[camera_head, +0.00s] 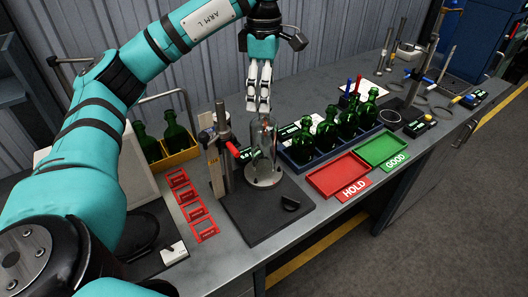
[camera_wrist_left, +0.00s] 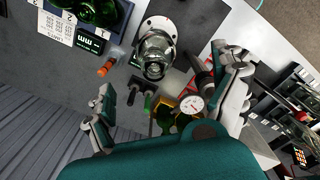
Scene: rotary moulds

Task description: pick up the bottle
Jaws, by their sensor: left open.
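A clear glass bottle (camera_head: 263,150) stands upright on a round metal base (camera_head: 265,178) on a dark board. The left wrist view shows this bottle (camera_wrist_left: 154,55) from above, between my fingers and toward the top of the picture. My left gripper (camera_head: 258,106) is open and empty, pointing down just above the bottle. In the left wrist view my left gripper (camera_wrist_left: 165,78) has its fingers spread wide. Several green bottles (camera_head: 348,121) stand in a blue crate (camera_head: 318,164), and two more (camera_head: 175,133) are in a yellow crate (camera_head: 180,158). My right gripper is not shown.
A metal post (camera_head: 223,150) with a red-tipped clamp stands close left of the clear bottle. A dial gauge (camera_wrist_left: 192,105) shows in the left wrist view. A red HOLD tray (camera_head: 338,176) and green GOOD tray (camera_head: 383,149) lie to the right. Red frames (camera_head: 190,196) lie to the left.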

